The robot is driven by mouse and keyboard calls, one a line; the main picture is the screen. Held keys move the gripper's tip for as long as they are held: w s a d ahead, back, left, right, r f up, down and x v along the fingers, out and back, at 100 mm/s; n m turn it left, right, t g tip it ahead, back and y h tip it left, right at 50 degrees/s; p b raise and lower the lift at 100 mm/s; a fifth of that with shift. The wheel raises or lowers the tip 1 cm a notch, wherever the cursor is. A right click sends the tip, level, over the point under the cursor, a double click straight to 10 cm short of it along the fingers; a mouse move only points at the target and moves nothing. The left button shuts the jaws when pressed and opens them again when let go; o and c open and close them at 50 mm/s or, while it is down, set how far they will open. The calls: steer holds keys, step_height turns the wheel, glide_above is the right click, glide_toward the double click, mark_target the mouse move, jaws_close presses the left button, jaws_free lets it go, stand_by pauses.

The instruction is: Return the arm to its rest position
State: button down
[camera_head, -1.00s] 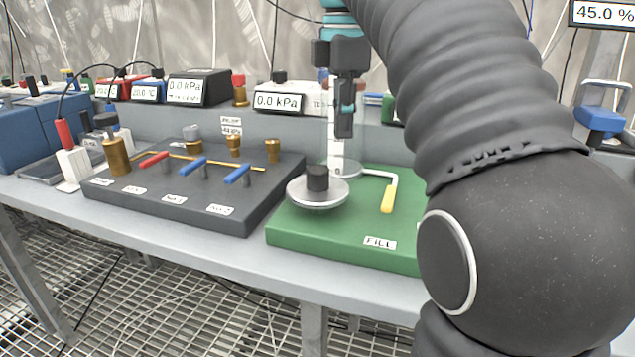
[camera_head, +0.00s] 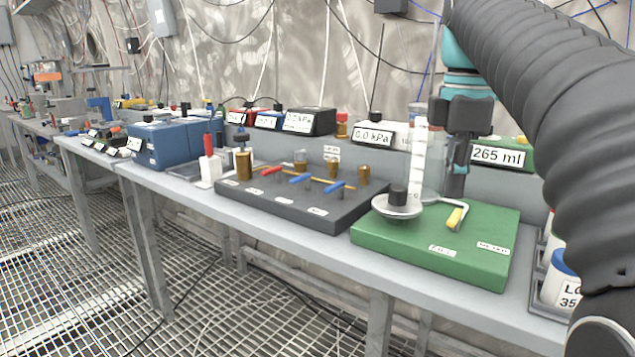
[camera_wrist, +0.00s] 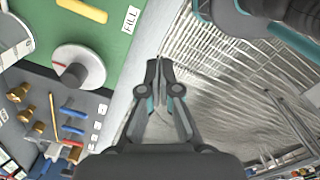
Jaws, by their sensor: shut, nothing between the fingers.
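My arm comes in from the upper right in the head view. My gripper (camera_head: 455,185) hangs there fingers-down, in front of the clear graduated cylinder from this viewpoint. In the wrist view my gripper (camera_wrist: 158,70) is shut and empty, its fingertips together. There it shows over the bench's front edge and the grating floor, clear of the things on the bench.
The green FILL board (camera_head: 430,245) carries a knobbed disc (camera_head: 397,203) and a yellow-handled lever (camera_head: 455,218). A dark valve panel (camera_head: 300,200) stands left of it. Blue boxes (camera_head: 175,143) lie farther left. Labelled containers (camera_head: 562,280) stand at the right. The grating floor (camera_head: 190,300) in front is clear.

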steer(key=s+a+f+m+t, duration=0.1)
steer(key=s+f+m, duration=0.3)
steer(key=f, duration=0.5)
steer(key=s+a+f+m+t, duration=0.1)
steer(key=s+f+m+t, duration=0.1)
steer(key=s+f+m, duration=0.3)
steer(key=s+a+f+m+t, duration=0.1)
steer(key=s+f+m, duration=0.4)
steer(key=f, duration=0.7)
steer(key=shift+s+a+f+m+t, duration=0.2)
steer(key=shift+a+f+m+t, duration=0.2)
steer(key=shift+m+t, duration=0.55)
steer(key=shift+a+m+g, duration=0.1)
steer(key=shift+m+g, duration=0.15)
